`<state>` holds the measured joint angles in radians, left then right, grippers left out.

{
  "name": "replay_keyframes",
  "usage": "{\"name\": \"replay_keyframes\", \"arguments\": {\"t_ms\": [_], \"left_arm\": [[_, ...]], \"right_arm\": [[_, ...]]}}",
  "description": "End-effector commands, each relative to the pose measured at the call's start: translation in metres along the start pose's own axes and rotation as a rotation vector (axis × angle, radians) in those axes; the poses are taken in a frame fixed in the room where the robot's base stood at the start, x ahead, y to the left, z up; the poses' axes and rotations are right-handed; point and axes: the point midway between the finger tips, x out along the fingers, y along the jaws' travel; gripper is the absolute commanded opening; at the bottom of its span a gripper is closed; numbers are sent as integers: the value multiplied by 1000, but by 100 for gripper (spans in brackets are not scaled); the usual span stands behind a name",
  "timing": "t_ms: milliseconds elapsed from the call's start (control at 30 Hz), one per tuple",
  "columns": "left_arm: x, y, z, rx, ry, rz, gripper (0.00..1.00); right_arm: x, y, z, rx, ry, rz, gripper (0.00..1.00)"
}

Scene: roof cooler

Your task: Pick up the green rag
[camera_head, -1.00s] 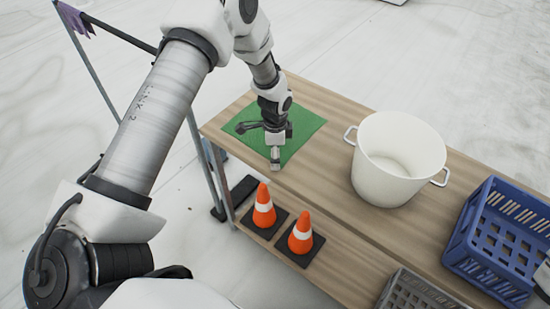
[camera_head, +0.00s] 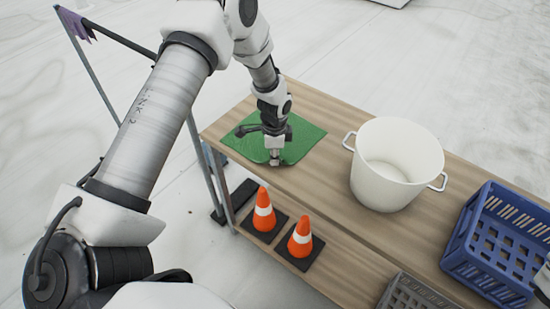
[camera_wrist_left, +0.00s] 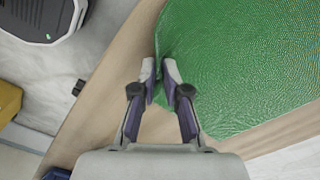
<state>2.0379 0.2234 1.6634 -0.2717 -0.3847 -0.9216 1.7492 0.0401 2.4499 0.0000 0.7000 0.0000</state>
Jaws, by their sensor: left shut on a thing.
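The green rag (camera_head: 305,138) lies spread on the left end of the wooden table, and it fills much of the left wrist view (camera_wrist_left: 250,60). My left gripper (camera_head: 274,160) reaches down to its near edge. In the left wrist view the fingertips (camera_wrist_left: 160,68) are closed together on the rag's edge, and the cloth is pulled into a fold there. The rest of the rag still lies on the table. The arm hides part of the rag in the head view. My right gripper is not in view.
A white two-handled pot (camera_head: 392,170) stands right of the rag on the wooden table (camera_head: 320,185). A blue crate (camera_head: 490,240) is farther right. Two orange cones (camera_head: 264,212) and a grey crate (camera_head: 408,292) sit on the lower shelf.

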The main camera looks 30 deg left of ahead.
Motion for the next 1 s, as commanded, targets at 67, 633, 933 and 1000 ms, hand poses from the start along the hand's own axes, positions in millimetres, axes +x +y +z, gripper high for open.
{"name": "replay_keyframes", "arguments": {"t_ms": [67, 633, 933, 1000], "left_arm": [[-33, -2, -1, 0, 3, -5, 0], [-103, -2, -1, -1, 3, -6, 0], [-172, -2, -1, -1, 5, -8, 0], [-191, -2, -1, -1, 4, -7, 0]], "right_arm": [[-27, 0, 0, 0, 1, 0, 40], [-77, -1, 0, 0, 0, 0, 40], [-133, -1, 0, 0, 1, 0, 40], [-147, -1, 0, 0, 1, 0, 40]]}}
